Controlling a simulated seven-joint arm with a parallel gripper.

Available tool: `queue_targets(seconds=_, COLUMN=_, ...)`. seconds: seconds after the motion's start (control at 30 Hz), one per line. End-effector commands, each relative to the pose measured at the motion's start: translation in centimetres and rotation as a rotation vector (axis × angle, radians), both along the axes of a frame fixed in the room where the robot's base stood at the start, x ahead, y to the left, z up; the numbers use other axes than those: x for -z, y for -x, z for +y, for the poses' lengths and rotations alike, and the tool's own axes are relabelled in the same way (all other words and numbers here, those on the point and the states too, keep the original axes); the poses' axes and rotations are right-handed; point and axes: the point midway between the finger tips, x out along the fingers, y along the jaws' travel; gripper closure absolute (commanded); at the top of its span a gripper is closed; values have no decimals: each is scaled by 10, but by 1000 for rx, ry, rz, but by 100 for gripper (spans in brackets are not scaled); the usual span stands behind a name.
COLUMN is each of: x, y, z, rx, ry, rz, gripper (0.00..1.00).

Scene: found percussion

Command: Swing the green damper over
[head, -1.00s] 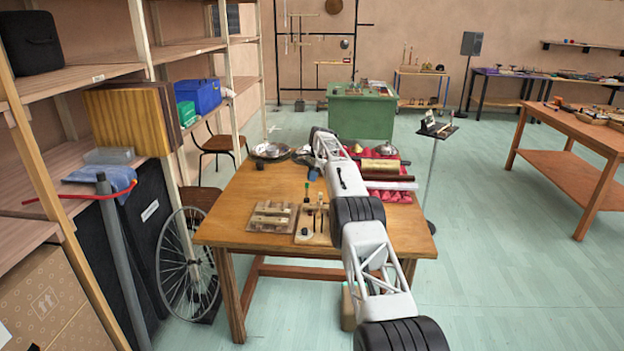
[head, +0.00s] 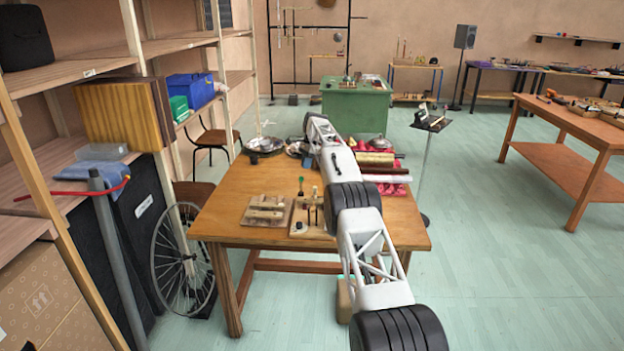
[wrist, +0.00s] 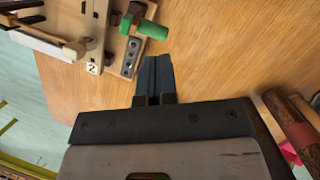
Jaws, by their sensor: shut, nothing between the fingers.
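The green damper (wrist: 152,29) is at the top of the wrist view. It is a short green bar on a wooden board (wrist: 97,32) with dark pegs, a metal strip with holes and a tag marked 2. In the head view a small green tip (head: 300,180) shows above the board (head: 298,226) on the wooden table. My gripper (wrist: 157,62) is shut and empty, its dark fingers close below the damper in the wrist view. A small gap shows between them in that picture; the height difference is unclear. In the head view my arm hides most of the gripper.
A second wooden board (head: 266,212) lies left of the damper's board. Metal pans (head: 264,145) sit at the table's far left. Rollers on a red cloth (head: 395,188) lie to the right. Bare tabletop (head: 225,205) shows at the left.

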Motion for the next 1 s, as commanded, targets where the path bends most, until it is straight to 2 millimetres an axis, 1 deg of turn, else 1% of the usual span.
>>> queue_targets(seconds=0.47, x=-2, y=12, z=-3, rx=1, ry=0, rz=0, gripper=100)
queue_targets(seconds=1.0, x=-3, y=32, z=-8, rx=0, ry=0, rz=1, gripper=100)
